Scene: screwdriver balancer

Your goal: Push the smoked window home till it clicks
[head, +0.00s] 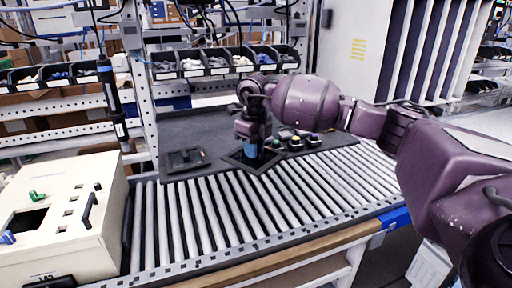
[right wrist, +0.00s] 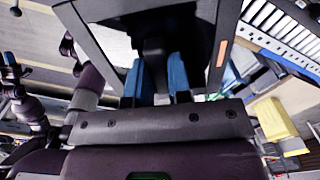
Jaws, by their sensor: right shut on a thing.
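My right gripper (head: 250,150) is over the conveyor, pointing down, its blue fingers shut on a dark part. Beneath it a flat dark framed panel (head: 236,160), which looks like the smoked window, lies level at the edge of the rollers. In the right wrist view the blue fingers (right wrist: 159,78) close on a black upright piece at the panel, whose dark frame (right wrist: 88,40) surrounds a darker centre. I cannot tell whether the panel touches the surface below or how it is seated. My left gripper does not show.
A cream box (head: 60,205) with a dark opening, green and blue controls and a black handle stands at left. A dark tray (head: 186,160) and several knobbed parts (head: 296,142) sit on the grey mat. Parts bins (head: 215,62) line the back. The front rollers (head: 215,225) are clear.

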